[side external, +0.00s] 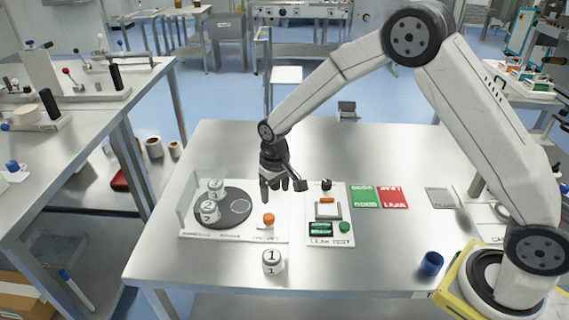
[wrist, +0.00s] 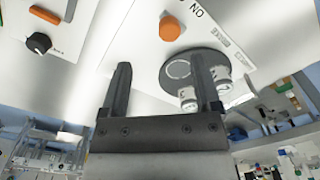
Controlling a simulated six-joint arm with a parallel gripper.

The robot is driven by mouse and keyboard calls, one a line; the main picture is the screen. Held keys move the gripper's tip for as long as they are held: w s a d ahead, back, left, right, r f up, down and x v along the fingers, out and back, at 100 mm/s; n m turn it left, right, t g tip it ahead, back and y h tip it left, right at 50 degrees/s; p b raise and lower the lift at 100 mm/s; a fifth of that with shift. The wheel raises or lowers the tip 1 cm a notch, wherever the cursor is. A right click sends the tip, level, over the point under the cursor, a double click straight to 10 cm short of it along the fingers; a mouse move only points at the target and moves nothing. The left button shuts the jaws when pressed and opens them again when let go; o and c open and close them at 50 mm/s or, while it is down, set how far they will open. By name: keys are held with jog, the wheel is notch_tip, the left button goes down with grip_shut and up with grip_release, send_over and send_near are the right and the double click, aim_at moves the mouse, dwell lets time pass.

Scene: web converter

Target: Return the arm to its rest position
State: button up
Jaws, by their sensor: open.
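My gripper (side external: 277,184) hangs above the steel table (side external: 300,140), just behind and between the turntable station and the leak test station. In the wrist view my gripper (wrist: 162,70) has its two fingers well apart with nothing between them. My arm reaches in from the right, its elbow high and the forearm sloping down to the left. Two white canisters stand on the dark turntable (side external: 236,205); the nearer canister (side external: 208,211) is marked 2. Another white canister (side external: 273,261), marked 1, stands on the table at the front.
An orange knob (side external: 268,219) sits beside the turntable. The leak test station (side external: 329,227) has a dark knob (side external: 326,184). Green (side external: 364,196) and red (side external: 393,197) pads lie to its right. A blue cup (side external: 431,263) stands near my base. The table's back area is clear.

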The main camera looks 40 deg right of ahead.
jog(key=s+d+r+t, duration=0.1)
jog(key=s+d+r, duration=0.2)
jog(key=s, duration=0.7)
jog(key=s+d+r+t, duration=0.1)
jog(key=s+d+r, duration=0.2)
jog(key=s, duration=0.7)
jog(key=shift+s+d+r, duration=0.2)
jog(key=shift+s+r, duration=0.05)
jog(key=shift+r, duration=0.5)
